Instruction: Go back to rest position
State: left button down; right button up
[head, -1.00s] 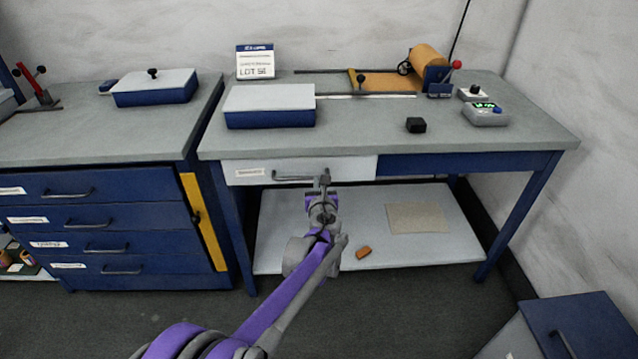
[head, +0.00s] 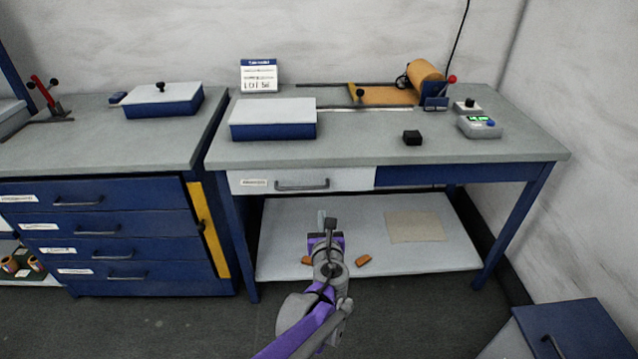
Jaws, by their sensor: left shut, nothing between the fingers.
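My left gripper (head: 327,222) is in the middle of the head view, in front of the workbench and below its white drawer (head: 350,179). Its fingers are together with nothing between them. It is apart from the drawer handle (head: 302,185), and the drawer looks closed. My left arm comes up from the bottom of the picture. My right gripper is not in view.
The workbench top (head: 365,150) holds a lidded blue box (head: 273,125), a black block (head: 412,138), a grey device with a green display (head: 480,127) and a copper-coloured roll (head: 425,76). Small orange-brown pieces (head: 363,261) lie on the lower shelf (head: 466,255). A blue cabinet (head: 575,335) stands at lower right.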

pick_arm(q)
jog(key=s+a+f+n+g+y, duration=0.1)
jog(key=s+a+n+g+y, duration=0.15)
jog(key=s+a+n, duration=0.6)
jog(key=s+a+n+g+y, duration=0.1)
jog(key=s+a+n+g, duration=0.2)
jog(key=s+a+n, duration=0.5)
jog(key=s+a+f+n+g+h, duration=0.2)
jog(key=s+a+f+n+g, duration=0.15)
jog(key=s+n, duration=0.7)
jog(key=s+a+f+n+g+h, duration=0.2)
jog(key=s+f+n, duration=0.3)
jog(key=s+n, duration=0.55)
notch_tip(320, 180, up, 22)
jog(key=m+p, duration=0.1)
jog(key=p, duration=1.8)
jog(key=shift+w+d+f+m+t, duration=0.25)
jog(key=shift+m+t, duration=0.05)
jog(key=shift+m, duration=0.05)
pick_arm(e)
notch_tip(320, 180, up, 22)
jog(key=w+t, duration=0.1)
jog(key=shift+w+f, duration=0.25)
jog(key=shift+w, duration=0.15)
